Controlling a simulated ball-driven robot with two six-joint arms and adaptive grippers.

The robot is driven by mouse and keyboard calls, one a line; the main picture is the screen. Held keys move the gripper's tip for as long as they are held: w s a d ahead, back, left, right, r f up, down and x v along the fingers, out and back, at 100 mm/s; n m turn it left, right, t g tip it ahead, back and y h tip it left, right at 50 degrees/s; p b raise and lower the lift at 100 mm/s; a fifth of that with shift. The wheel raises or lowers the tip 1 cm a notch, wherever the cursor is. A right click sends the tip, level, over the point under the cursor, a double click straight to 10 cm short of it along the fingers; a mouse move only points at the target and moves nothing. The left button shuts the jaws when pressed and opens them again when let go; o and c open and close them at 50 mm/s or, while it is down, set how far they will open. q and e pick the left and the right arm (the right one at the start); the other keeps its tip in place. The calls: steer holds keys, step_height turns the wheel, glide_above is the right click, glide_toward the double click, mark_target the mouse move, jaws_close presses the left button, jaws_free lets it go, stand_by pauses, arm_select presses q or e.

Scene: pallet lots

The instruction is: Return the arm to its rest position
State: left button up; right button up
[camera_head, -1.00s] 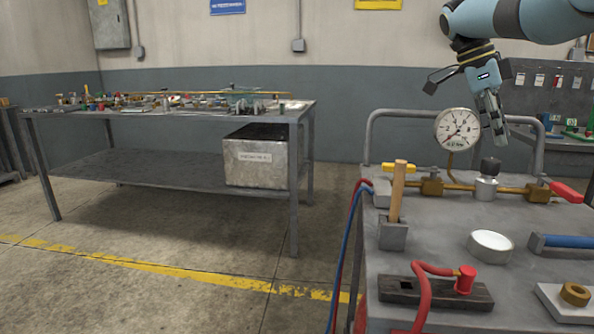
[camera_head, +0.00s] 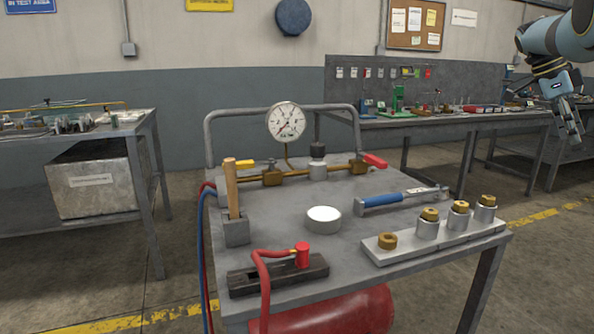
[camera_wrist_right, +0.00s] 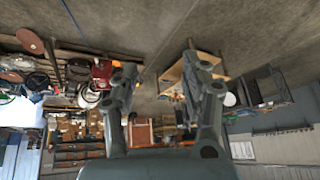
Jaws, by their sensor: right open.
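My right gripper (camera_head: 567,120) is at the upper right of the head view, on my blue and black right arm (camera_head: 556,45). It hangs in the air to the right of the grey test cart, apart from everything on it. In the right wrist view its two fingers (camera_wrist_right: 160,95) are spread, with nothing between them. My left gripper is not in view.
The grey cart (camera_head: 375,225) carries a pressure gauge (camera_head: 285,122), a blue-handled tool (camera_head: 378,200), a white round lid (camera_head: 323,219) and a plate with brass fittings (camera_head: 387,241). Workbenches stand at left (camera_head: 60,230) and behind right (camera_head: 430,124). Open floor shows between them.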

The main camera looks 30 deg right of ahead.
steer(key=s+d+f+n+t+h, duration=0.1)
steer(key=s+d+f+n+h, duration=0.2)
steer(key=f+n, duration=0.35)
steer(key=s+d+f+n+h, duration=0.1)
steer(key=d+f+n+h, duration=0.1)
steer(key=d+f+n, duration=0.35)
steer(key=s+d+f+n+t+h, duration=0.1)
steer(key=s+d+f+n+h, duration=0.15)
steer(key=f+n, duration=0.5)
steer(key=s+a+f+n+t, duration=0.3)
steer(key=s+f+n+t, duration=0.2)
steer(key=s+f+n, duration=1.1)
steer(key=s+a+f+y, duration=0.2)
steer(key=s+a+f, duration=0.1)
steer(key=a+f, duration=0.8)
steer(key=s+a+f+y, duration=0.2)
steer(key=s+a+f, duration=0.1)
steer(key=a+f, duration=0.8)
steer(key=s+a+f+m+y, duration=0.1)
steer(key=a+f, duration=0.1)
steer(key=a, duration=1)
steer(key=s+a+f+m+g+y, duration=0.1)
steer(key=s+a+f+y, duration=0.1)
steer(key=a, duration=1.1)
steer(key=s+a+f+m+y, duration=0.1)
steer(key=a+f, duration=0.3)
steer(key=a, duration=0.9)
steer(key=shift+s+f+y, duration=0.2)
steer(key=shift+f+y, duration=0.05)
steer(key=shift+y, duration=0.3)
